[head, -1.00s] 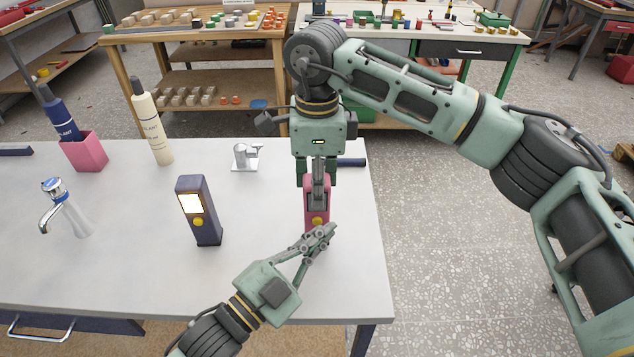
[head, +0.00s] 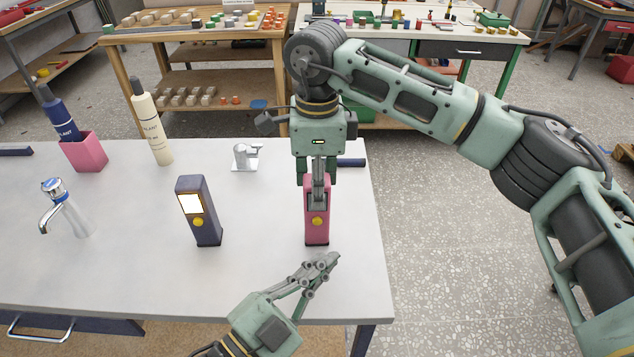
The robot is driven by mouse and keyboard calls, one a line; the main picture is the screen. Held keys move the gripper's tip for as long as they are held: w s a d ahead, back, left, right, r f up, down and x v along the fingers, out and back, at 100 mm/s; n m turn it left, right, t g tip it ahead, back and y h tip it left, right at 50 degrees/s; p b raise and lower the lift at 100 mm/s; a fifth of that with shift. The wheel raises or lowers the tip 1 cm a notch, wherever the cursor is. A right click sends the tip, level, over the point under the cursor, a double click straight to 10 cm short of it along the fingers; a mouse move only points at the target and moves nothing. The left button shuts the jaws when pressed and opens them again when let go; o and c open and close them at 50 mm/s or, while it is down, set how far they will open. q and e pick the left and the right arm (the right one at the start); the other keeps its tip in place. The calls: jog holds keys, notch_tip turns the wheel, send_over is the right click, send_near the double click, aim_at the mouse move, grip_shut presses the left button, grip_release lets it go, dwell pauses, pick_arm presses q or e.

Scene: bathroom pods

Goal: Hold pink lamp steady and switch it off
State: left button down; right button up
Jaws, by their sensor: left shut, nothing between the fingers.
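The pink lamp (head: 317,232) stands upright near the right end of the white counter, with a round yellow button on its front. My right gripper (head: 318,192) comes down from above and is shut on the lamp's upper part. Its near finger covers most of the lamp's front panel; the little that shows there looks dark grey, not lit. My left gripper (head: 328,262) is shut and empty, just in front of the lamp's base and below the button, apart from the lamp.
A dark blue lamp (head: 203,228) with a lit white panel stands left of the pink one. A chrome tap (head: 68,210), a pink cup (head: 84,153) holding a blue bottle, a cream bottle (head: 157,130) and a small chrome fitting (head: 246,158) stand further left and back.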

jog(key=o, duration=0.3)
jog(key=shift+o, duration=0.2)
